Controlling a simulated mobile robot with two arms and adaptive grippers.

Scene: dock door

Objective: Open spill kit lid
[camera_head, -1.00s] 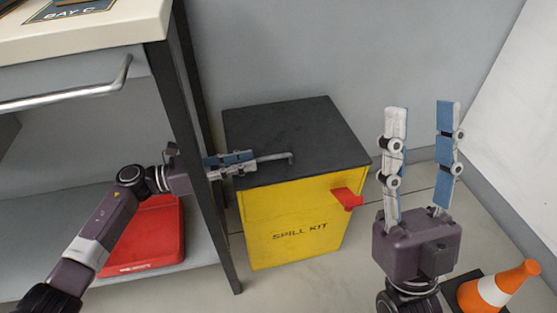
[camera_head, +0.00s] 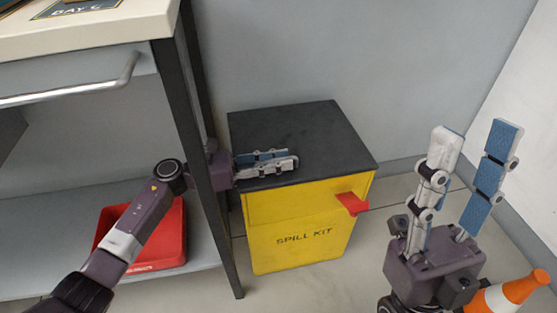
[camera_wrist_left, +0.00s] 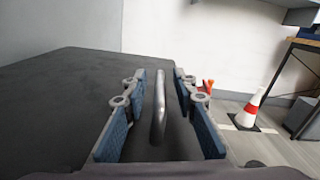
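The spill kit (camera_head: 300,236) is a yellow box with a dark lid (camera_head: 300,130) lying closed on top and a red latch (camera_head: 352,203) on its front. My left gripper (camera_head: 296,160) is at the lid's front edge. In the left wrist view the grey lid handle (camera_wrist_left: 159,105) stands between the two fingers of my left gripper (camera_wrist_left: 158,80), with gaps on both sides, so it is open. In the head view the fingers hide the handle. My right gripper (camera_head: 475,135) is open and empty, pointing up, right of the kit.
A workbench (camera_head: 90,42) with a metal rail and dark leg (camera_head: 205,160) stands close left of the kit, with my left arm passing by it. A red bin (camera_head: 170,245) sits on its lower shelf. An orange cone (camera_head: 515,292) stands at lower right.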

